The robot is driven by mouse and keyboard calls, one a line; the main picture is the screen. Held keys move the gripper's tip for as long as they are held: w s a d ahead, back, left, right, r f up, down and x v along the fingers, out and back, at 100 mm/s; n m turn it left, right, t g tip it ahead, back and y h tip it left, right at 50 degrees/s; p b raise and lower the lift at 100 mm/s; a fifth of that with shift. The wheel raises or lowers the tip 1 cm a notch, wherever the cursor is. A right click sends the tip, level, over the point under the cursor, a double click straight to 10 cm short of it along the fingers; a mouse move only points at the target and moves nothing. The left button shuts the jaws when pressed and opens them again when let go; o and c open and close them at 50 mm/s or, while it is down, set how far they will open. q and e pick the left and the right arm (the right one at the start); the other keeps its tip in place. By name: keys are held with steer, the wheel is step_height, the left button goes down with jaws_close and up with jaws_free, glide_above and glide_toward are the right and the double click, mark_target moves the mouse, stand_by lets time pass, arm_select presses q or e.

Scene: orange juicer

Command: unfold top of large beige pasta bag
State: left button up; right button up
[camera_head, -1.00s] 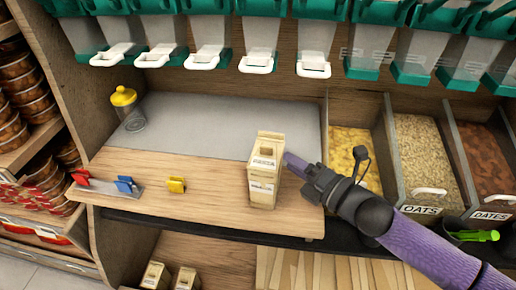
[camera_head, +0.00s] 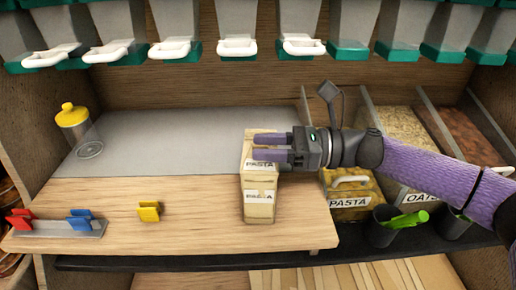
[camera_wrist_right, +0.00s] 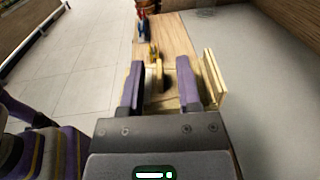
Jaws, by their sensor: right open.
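The large beige pasta bag (camera_head: 259,206) stands upright on the wooden counter, with PASTA labels on its front. My right gripper (camera_head: 262,146) reaches in from the right at the bag's top, its two purple fingers apart. In the right wrist view, the fingers (camera_wrist_right: 159,85) lie over the bag's top (camera_wrist_right: 160,103), with a dark opening between them and a beige flap on the right. I cannot tell whether the fingers touch the bag. My left gripper is not in view.
A yellow-lidded jar (camera_head: 78,130) stands at the back left. A yellow clip (camera_head: 149,211) and a rack with red and blue clips (camera_head: 55,228) sit at the front left. Bins of food (camera_head: 352,192) are on the right.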

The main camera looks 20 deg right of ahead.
steer(key=shift+w+a, duration=0.2)
steer(key=shift+a, duration=0.4)
jaws_close()
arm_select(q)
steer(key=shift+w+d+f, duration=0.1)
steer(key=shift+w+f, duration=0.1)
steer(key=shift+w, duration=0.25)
